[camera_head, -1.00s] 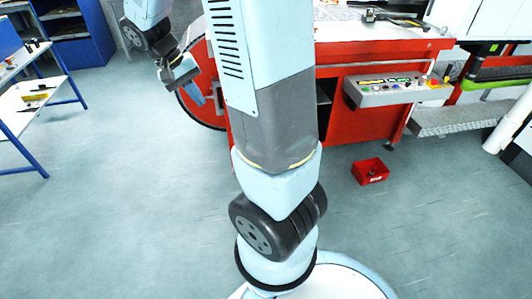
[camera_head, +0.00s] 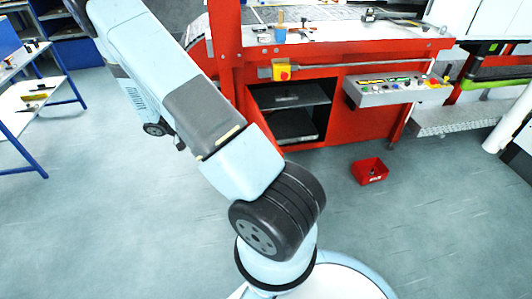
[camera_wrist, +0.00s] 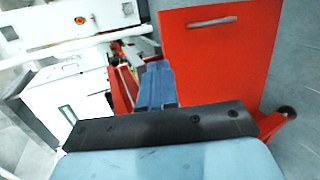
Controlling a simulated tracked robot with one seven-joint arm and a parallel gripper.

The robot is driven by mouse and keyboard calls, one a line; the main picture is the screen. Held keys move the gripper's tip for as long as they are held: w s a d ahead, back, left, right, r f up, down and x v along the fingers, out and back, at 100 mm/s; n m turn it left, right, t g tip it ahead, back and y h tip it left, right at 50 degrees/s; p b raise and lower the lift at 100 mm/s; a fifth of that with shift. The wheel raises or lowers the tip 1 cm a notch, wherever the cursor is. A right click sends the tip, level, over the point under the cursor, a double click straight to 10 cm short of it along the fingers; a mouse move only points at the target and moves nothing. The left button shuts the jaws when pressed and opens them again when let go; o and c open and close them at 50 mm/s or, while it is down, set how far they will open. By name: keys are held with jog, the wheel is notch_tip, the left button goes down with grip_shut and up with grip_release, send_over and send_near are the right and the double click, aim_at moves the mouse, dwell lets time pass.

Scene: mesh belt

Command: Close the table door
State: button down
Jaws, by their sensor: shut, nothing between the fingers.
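The red table (camera_head: 365,125) stands behind my arm in the head view, with an open dark compartment (camera_head: 290,112) holding shelves in its front. No door covers that opening. In the wrist view a flat red panel (camera_wrist: 215,65) with a slot-like pale handle near its top looks like the table door, standing to the right of my fingers. My gripper (camera_wrist: 156,85) shows blue fingertips held together and empty, beside the panel's left edge; I cannot tell whether they touch it. In the head view my arm hides the gripper and most of the area left of the compartment.
A control box (camera_head: 400,90) juts from the table front. A blue-legged bench (camera_head: 35,100) stands at the left. The wrist view shows a white cabinet (camera_wrist: 70,95).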

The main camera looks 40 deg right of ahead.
jog(key=s+d+f+n+h, duration=0.1)
jog(key=d+f+h, duration=0.2)
jog(key=f, duration=0.4)
jog(key=s+d+f+h, duration=0.1)
jog(key=d+f+h, duration=0.15)
jog(key=f, duration=0.45)
jog(key=x, duration=1.3)
jog(key=shift+d, duration=0.3)
jog(key=shift+w+d+f+t, duration=0.1)
jog(key=shift+w+f+t, duration=0.05)
jog(key=shift+t, duration=0.15)
